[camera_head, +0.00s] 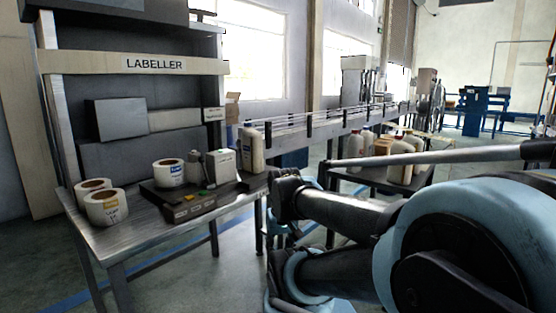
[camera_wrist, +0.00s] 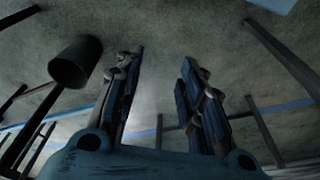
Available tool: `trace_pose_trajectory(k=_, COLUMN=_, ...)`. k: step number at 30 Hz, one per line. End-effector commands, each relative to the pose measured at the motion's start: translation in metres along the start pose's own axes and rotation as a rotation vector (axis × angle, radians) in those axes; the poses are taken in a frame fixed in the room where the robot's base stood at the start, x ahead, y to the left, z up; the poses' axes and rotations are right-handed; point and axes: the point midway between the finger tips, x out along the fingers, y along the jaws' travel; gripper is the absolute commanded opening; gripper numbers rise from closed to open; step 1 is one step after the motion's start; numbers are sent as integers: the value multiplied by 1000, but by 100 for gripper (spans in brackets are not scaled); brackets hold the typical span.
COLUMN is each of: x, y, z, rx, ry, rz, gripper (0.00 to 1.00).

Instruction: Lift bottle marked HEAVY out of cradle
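A cream bottle (camera_head: 252,150) with a small blue and yellow label stands upright at the right end of the dark labelling machine (camera_head: 190,207) on the bench. Its label is too small to read, so I cannot tell whether it is marked HEAVY. Whether it sits in a cradle is also unclear. In the wrist view, the two fingers of my gripper (camera_wrist: 162,57) are spread apart with nothing between them; only floor shows beyond. No bottle shows in that view. In the head view my arm fills the lower right, and my gripper cannot be made out clearly.
Label rolls (camera_head: 105,207) lie on the metal bench (camera_head: 130,240) beneath the LABELLER sign (camera_head: 155,64). A conveyor (camera_head: 320,122) runs behind. A low table (camera_head: 350,174) at the right holds several bottles. A dark bin (camera_wrist: 75,65) and table legs show in the wrist view.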

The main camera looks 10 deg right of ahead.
Motion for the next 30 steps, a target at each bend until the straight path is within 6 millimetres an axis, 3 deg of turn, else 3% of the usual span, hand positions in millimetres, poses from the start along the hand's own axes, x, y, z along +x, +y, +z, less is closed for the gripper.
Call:
trace_pose_trajectory(k=1, x=-5, y=-1, z=5, rx=5, ry=9, rz=-3, gripper=54)
trace_pose_trajectory(k=4, x=-8, y=-5, z=1, rx=43, ry=16, rz=-25, gripper=76)
trace_pose_trajectory(k=11, x=-21, y=-28, z=-46, rx=307, ry=34, rz=-185, gripper=76)
trace_pose_trajectory(k=21, x=-47, y=-55, z=-149, rx=828, ry=15, rz=-514, gripper=76)
trace_pose_trajectory(k=30, x=-69, y=-46, z=-248, rx=1265, ry=-65, rz=-825, gripper=76)
